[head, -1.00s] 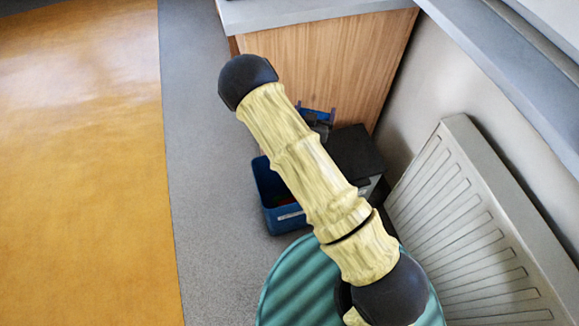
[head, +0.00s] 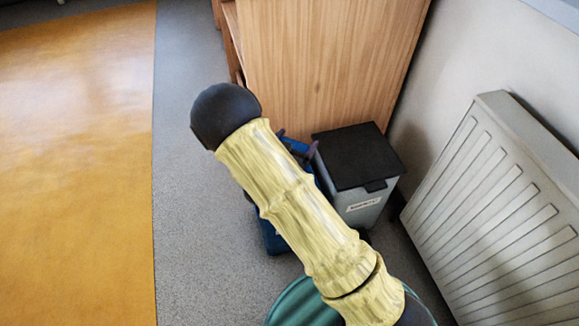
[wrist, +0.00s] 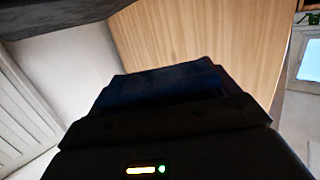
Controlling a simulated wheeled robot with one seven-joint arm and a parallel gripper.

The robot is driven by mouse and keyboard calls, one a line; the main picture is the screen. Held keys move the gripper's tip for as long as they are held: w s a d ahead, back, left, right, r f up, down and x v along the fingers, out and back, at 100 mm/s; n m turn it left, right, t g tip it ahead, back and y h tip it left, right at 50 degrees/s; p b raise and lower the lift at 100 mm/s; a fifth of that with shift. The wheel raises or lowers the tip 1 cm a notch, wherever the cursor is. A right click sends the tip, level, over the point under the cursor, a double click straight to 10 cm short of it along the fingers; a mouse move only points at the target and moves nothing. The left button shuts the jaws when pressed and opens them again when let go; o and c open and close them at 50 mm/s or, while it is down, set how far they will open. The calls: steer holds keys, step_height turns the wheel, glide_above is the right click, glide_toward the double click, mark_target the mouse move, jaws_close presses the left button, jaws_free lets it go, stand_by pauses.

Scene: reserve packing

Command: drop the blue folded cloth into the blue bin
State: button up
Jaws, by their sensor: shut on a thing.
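The blue bin (head: 273,240) stands on the grey floor in the head view, mostly hidden behind my arm. Only its lower left part shows clearly, and I cannot see inside it. In the wrist view the blue folded cloth (wrist: 165,84) looks very dark and sits at the jaws of my gripper (wrist: 165,112), which is shut on it. In the head view my arm hides most of the gripper, and a small bit of blue shows beside a dark part just past the arm.
A grey bin with a black lid (head: 358,160) stands right of the blue bin. A wooden cabinet (head: 320,60) is behind them and a white radiator (head: 490,190) is on the right. The grey floor (head: 190,200) on the left is clear.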

steer(key=f+b, duration=0.1)
steer(key=a+f+b, duration=0.1)
steer(key=f, duration=0.1)
steer(key=s+f+b, duration=0.1)
steer(key=shift+s+a+f+b, duration=0.1)
steer(key=shift+a+f+b, duration=0.05)
steer(key=shift+a+b, duration=0.25)
steer(key=shift+f, duration=0.1)
step_height(320, 180, down, 6)
steer(key=b, duration=0.5)
steer(key=o, duration=0.8)
steer(key=shift+c, duration=0.2)
